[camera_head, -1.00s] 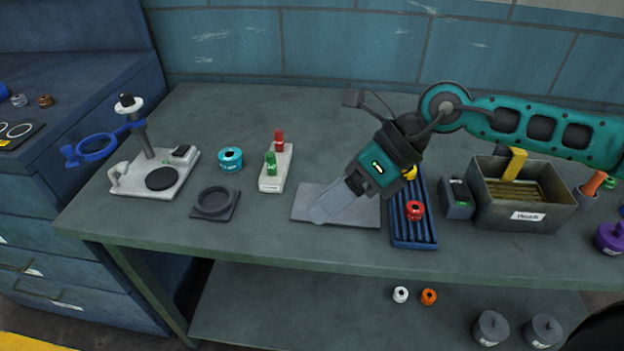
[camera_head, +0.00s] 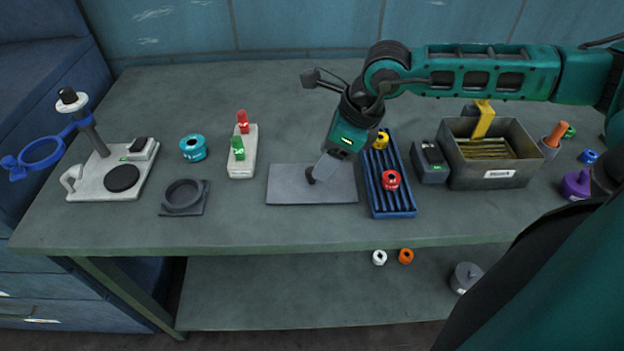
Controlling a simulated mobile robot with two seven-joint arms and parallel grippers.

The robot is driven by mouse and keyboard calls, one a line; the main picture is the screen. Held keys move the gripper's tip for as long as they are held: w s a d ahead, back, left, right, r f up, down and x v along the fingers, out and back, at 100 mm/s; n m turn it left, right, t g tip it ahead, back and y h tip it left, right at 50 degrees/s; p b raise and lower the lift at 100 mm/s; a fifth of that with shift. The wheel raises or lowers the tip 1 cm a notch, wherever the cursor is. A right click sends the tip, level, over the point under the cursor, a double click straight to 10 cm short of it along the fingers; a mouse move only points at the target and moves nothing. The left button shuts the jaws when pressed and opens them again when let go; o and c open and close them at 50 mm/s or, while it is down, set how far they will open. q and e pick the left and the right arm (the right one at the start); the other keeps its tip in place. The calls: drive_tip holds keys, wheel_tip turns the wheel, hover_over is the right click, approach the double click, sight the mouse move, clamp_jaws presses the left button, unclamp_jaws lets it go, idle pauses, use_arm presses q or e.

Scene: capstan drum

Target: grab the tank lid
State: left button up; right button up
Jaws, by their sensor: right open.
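A flat grey plate (camera_head: 285,190), which looks like the tank lid, lies on the workbench near the middle. A small dark knob-like part (camera_head: 311,175) shows on it beside my fingers. My right gripper (camera_head: 319,172) is open, pointing down and left over the plate, with its fingertips close to the knob. Whether they touch it I cannot tell. The grey metal tank (camera_head: 495,180) stands to the right, open at the top, with a white label and a yellow piece at its back. My left gripper is not in view.
A blue ribbed tray (camera_head: 400,207) with red and yellow spools sits right of the plate. A dark device (camera_head: 430,163) stands between tray and tank. A pale block (camera_head: 241,160) with green and red parts and a dark round holder (camera_head: 184,195) are left.

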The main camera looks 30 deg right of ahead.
sight(289, 183)
drive_tip(key=x, duration=0.4)
drive_tip(key=shift+w+a+f, duration=0.1)
drive_tip(key=shift+w+a, duration=0.1)
drive_tip(key=shift+a, duration=0.15)
drive_tip(key=shift+c, duration=0.2)
clamp_jaws()
